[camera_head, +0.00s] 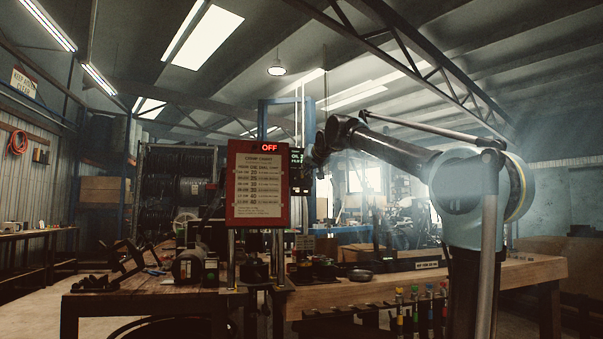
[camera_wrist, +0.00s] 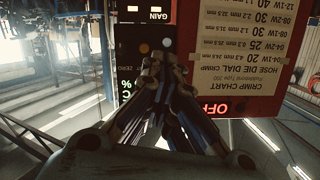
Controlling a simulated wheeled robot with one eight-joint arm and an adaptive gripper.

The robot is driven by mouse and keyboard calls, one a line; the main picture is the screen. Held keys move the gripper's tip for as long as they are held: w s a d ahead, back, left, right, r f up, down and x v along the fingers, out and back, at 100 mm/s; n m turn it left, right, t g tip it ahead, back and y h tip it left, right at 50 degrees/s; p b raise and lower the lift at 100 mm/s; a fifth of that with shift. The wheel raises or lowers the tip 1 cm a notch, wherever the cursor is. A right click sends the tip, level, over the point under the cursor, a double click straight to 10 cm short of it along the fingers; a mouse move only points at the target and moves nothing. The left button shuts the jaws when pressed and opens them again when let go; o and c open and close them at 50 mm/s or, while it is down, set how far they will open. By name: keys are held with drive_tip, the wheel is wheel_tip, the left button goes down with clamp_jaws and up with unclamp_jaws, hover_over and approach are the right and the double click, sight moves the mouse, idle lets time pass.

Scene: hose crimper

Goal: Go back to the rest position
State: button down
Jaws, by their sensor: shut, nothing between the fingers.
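My gripper (camera_wrist: 152,62) is shut and empty in the wrist view, its fingertips together in front of a dark panel (camera_wrist: 130,42) marked "GAIN", "ZERO" and "%". Whether the tips touch the panel I cannot tell. The red-framed crimp chart board (camera_head: 258,185) with a lit red "OFF" sign (camera_head: 270,148) stands above the bench; it appears upside down in the wrist view (camera_wrist: 240,50). In the head view my arm reaches from the right toward the board's right edge, where a small display (camera_head: 297,157) with green text shows. My gripper's fingers are mostly hidden there.
The wooden workbench (camera_head: 430,285) runs below my arm, with a motor-like machine (camera_head: 193,266), small dark parts and a round dark dish (camera_head: 360,275) on it. Coloured-handled tools (camera_head: 415,302) hang at its front. Hose reels (camera_head: 178,180) stand behind. Space above the right bench is clear apart from my arm.

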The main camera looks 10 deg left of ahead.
drive_tip(key=shift+s+d, duration=0.4)
drive_tip(key=shift+s, duration=0.25)
drive_tip(key=shift+f, duration=0.1)
drive_tip(key=s+d+f+g+h, duration=0.2)
drive_tip(key=s+d+f, duration=0.4)
drive_tip(key=f, duration=0.6)
drive_tip(key=s+d+f+m+g+h, duration=0.1)
drive_tip(key=s+d+f+g, duration=0.1)
drive_tip(key=s+d+f, duration=0.65)
drive_tip(key=s+d+f+g+h, duration=0.15)
drive_tip(key=d+f, duration=0.35)
drive_tip(key=f, duration=0.9)
drive_tip(key=s+d+f+g+h, duration=0.1)
drive_tip(key=s+d+f+g, duration=0.2)
drive_tip(key=s+f, duration=1)
drive_tip(key=s+d+f+m+g+h, duration=0.1)
drive_tip(key=s+d+f+g, duration=0.2)
drive_tip(key=s+f, duration=1.1)
wheel_tip(320, 180, down, 7)
drive_tip(key=d, duration=0.2)
drive_tip(key=shift+s+d+r, duration=0.15)
drive_tip(key=shift+s+d, duration=0.1)
drive_tip(key=shift+d, duration=0.05)
drive_tip(key=shift+g, duration=0.25)
